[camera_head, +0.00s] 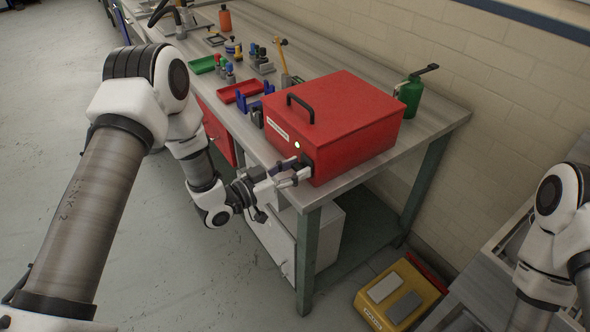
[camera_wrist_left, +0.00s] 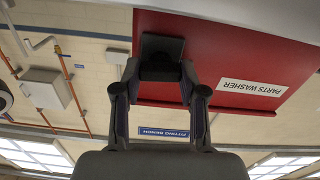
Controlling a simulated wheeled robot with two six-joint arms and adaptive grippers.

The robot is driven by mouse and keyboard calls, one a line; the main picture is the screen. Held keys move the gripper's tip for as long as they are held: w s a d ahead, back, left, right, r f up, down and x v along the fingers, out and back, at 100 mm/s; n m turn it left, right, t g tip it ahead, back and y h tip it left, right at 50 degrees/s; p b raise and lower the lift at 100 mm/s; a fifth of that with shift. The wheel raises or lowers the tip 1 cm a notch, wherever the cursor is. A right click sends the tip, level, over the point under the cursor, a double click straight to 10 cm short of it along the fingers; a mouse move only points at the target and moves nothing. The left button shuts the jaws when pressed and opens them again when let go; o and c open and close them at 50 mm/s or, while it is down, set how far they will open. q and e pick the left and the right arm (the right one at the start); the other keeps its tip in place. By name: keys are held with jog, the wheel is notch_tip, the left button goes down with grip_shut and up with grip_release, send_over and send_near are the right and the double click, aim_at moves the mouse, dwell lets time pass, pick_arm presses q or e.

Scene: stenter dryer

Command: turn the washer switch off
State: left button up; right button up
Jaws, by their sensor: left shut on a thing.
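The red parts washer (camera_head: 345,110) sits on the bench with its front towards my left arm. Its dark switch (camera_head: 307,162) is low on the front, near the right corner, below a small white light (camera_head: 297,145). My left gripper (camera_head: 296,172) is at the switch, its fingers closed around it. In the left wrist view, which is upside down, the fingers (camera_wrist_left: 159,72) pinch the dark switch (camera_wrist_left: 162,47) against the red front (camera_wrist_left: 240,45). The fingers partly hide the switch, so I cannot tell its position. My right gripper is out of view.
A green can (camera_head: 410,95) stands behind the washer. Red (camera_head: 240,92) and green trays (camera_head: 202,65), clamps and small tools lie along the bench to its left. The floor at left is clear.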

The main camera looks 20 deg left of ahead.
pick_arm(q)
jog(key=n+b, duration=0.1)
jog(key=n, duration=0.3)
jog(key=shift+a, duration=0.1)
jog(key=n, duration=0.4)
jog(key=shift+w+n+b, duration=0.1)
jog(key=shift+n+b, duration=0.2)
jog(key=n, duration=0.4)
jog(key=shift+a+f+n, duration=0.1)
jog(key=shift+n, duration=2)
jog(key=o, duration=1.1)
jog(key=shift+o, duration=0.2)
jog(key=shift+a+f, duration=0.1)
